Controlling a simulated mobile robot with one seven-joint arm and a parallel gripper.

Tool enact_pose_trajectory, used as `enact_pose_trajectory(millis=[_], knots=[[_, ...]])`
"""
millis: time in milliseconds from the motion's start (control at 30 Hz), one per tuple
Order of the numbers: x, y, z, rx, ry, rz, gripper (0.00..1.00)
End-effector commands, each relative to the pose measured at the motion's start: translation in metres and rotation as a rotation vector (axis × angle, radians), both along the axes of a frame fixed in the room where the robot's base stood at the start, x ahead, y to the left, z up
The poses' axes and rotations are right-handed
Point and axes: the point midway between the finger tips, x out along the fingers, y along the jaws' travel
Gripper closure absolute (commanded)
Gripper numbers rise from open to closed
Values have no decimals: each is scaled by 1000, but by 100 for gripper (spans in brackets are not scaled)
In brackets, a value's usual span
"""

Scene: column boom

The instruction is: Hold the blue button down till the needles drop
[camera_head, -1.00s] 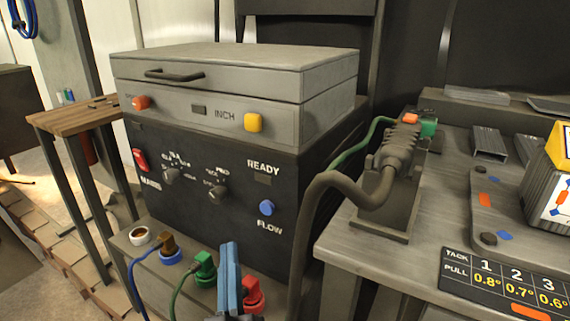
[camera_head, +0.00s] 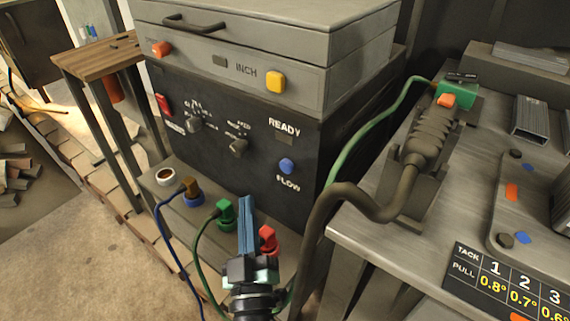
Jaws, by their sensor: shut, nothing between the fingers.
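The blue button (camera_head: 286,166), above the label FLOW, is on the dark front panel of the machine (camera_head: 205,170). My gripper (camera_head: 246,202) shows at the lower middle, with its long blue fingers together and nothing between them. The fingertips appear below and left of the blue button, apart from it in the picture; the exact depth gap is hard to judge. No gauge needles can be made out. The READY window (camera_head: 285,139) above the button looks dark.
Red (camera_head: 267,240), green (camera_head: 225,213) and brown-blue (camera_head: 191,192) plugs with cables stand on the ledge below the panel, close to my gripper. A yellow button (camera_head: 275,81) is above. A torch (camera_head: 425,150) with a thick hose lies on the right bench.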

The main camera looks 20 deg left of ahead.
Motion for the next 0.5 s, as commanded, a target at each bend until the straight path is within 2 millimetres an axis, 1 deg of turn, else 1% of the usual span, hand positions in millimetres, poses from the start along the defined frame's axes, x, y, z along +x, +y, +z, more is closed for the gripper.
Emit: enact_pose_trajectory(millis=[67,300,500], knots=[[10,-3,5,-1,-2,0,100],[43,-15,4,0,-3,-1,100],[63,-23,3,0,-1,-2,100]])
